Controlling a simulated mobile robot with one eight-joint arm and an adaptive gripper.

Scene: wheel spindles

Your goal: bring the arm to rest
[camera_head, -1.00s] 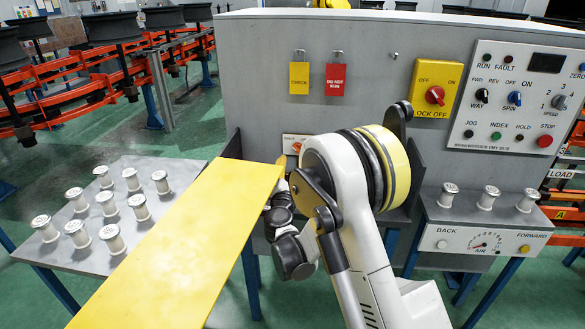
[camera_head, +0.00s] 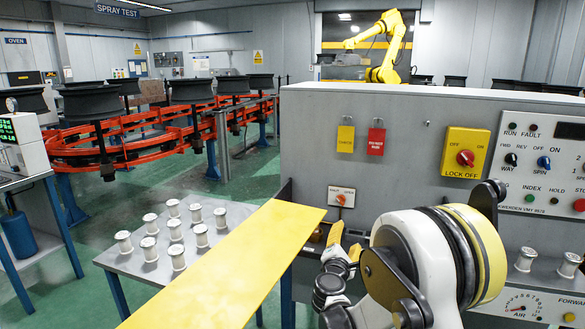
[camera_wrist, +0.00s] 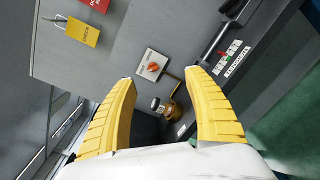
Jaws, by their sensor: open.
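My arm (camera_head: 415,255) is folded in front of the grey control cabinet at the lower right of the head view. My gripper shows in the wrist view (camera_wrist: 160,92), with two yellow fingers spread wide apart and nothing between them. Beyond the fingers, the wrist view shows a small plate with an orange switch (camera_wrist: 153,66) and a brass fitting (camera_wrist: 166,107), both apart from the fingers.
The grey cabinet (camera_head: 310,150) stands close ahead. A long yellow panel (camera_head: 235,260) crosses the foreground. Several white spools (camera_head: 175,229) stand on a table (camera_head: 125,262) at left; more spools (camera_head: 525,259) stand at right. An orange conveyor (camera_head: 130,143) lies behind.

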